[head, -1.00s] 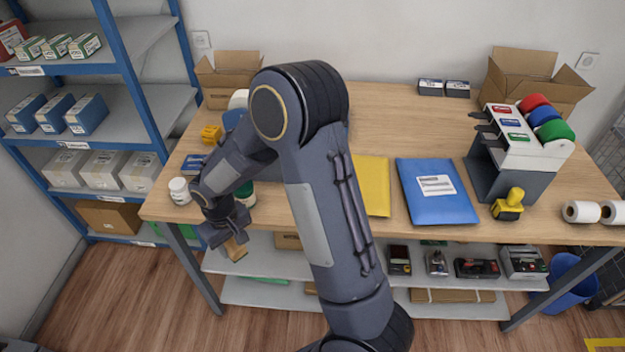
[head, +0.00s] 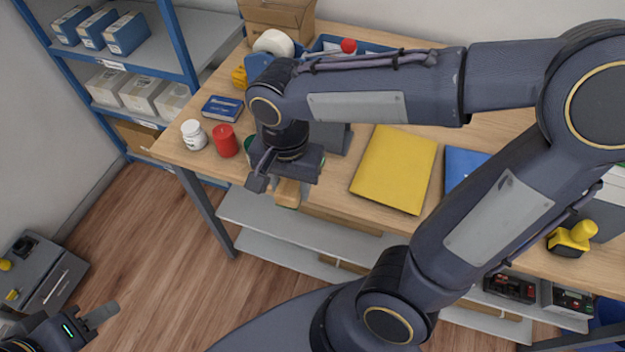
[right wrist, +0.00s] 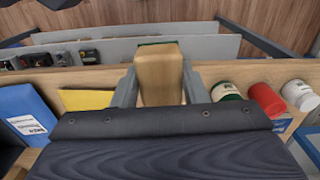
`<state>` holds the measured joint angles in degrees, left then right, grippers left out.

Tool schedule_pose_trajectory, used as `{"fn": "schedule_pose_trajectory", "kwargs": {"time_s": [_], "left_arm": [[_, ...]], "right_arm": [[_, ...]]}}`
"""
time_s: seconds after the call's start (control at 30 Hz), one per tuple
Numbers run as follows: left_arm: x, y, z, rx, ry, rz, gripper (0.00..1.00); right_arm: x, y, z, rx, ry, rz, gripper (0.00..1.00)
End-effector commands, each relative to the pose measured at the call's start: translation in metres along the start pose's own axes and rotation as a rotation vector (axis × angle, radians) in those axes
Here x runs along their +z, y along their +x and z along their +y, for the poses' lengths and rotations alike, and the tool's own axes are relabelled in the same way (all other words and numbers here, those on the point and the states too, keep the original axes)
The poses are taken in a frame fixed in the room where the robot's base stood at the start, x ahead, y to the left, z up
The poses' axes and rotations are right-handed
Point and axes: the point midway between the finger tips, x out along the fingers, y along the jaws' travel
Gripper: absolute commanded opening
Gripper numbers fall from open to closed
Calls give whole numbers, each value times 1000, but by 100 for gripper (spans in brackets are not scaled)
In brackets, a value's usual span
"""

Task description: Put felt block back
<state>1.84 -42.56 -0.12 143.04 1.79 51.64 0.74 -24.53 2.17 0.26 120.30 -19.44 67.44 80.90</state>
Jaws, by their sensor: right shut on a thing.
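The felt block (head: 288,193) is a light wooden block with a green layer at its far end. It also shows in the right wrist view (right wrist: 160,72), between the two fingers. My right gripper (head: 278,182) is shut on it and holds it at the front edge of the wooden counter, above the grey lower shelf. My left gripper (head: 98,315) is at the lower left, away from the counter; its finger opening is unclear.
A white jar (head: 193,134), a red cylinder (head: 225,141) and a blue box (head: 222,108) stand on the counter left of my right gripper. A green container (right wrist: 226,92) is partly hidden close by. A yellow folder (head: 396,168) lies to the right. A grey cabinet (head: 42,290) stands lower left.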

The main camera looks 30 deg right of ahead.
Motion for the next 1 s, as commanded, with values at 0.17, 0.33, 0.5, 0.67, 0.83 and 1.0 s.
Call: {"fn": "schedule_pose_trajectory", "kwargs": {"time_s": [0.17,0.33,0.5,0.67,0.83,1.0], "left_arm": [[-1,-2,1,0,0,0,36],[-5,-9,4,0,0,0,36],[-7,-14,6,0,0,0,36],[-8,-16,7,0,0,0,36],[-9,-17,8,0,0,0,36],[-9,-18,8,0,0,0,36]], "right_arm": [[-14,4,6,6,52,3,16],[-56,21,3,8,53,2,16],[-94,46,2,10,50,0,16],[-117,74,0,6,48,2,16],[-129,88,-1,3,45,4,16],[-136,106,-1,5,43,3,16]]}}
